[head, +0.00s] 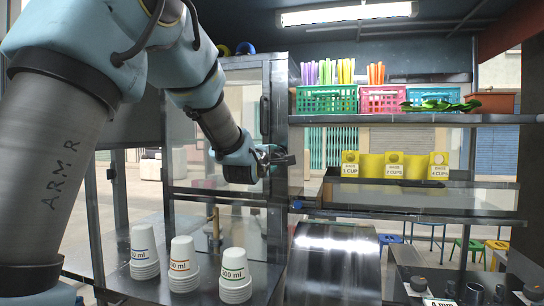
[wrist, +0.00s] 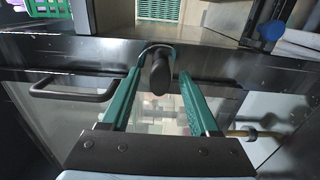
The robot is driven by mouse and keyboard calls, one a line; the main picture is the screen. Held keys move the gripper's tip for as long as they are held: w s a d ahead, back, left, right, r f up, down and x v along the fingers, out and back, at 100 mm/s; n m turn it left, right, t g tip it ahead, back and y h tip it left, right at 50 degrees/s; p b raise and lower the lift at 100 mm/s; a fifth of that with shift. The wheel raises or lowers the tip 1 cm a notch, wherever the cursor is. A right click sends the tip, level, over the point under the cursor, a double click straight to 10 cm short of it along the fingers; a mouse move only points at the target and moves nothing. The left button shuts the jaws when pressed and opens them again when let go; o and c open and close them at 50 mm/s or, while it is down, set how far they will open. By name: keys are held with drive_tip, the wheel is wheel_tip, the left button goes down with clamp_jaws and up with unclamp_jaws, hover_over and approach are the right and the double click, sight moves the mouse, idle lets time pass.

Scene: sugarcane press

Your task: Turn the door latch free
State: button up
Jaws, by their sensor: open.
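The glass-panelled cabinet door (head: 222,118) has a metal frame and a dark bar handle (head: 264,115). The handle also shows in the wrist view (wrist: 73,91). A dark, rounded latch knob (wrist: 160,76) stands out from the metal frame (wrist: 225,88) in the wrist view. My gripper (head: 283,158) is at the door's right edge, below the handle. In the wrist view its two green fingers (wrist: 161,68) are apart, one on each side of the knob. I cannot tell whether either finger touches it. The gripper hides the latch in the head view.
Stacked white cups (head: 183,262) stand on the metal counter at lower left. A shelf (head: 420,119) at right bears coloured baskets (head: 327,99). Yellow cup signs (head: 395,166) are below it. A curved metal cover (head: 333,262) lies below my gripper.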

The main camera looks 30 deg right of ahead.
clamp_jaws()
idle(0.5)
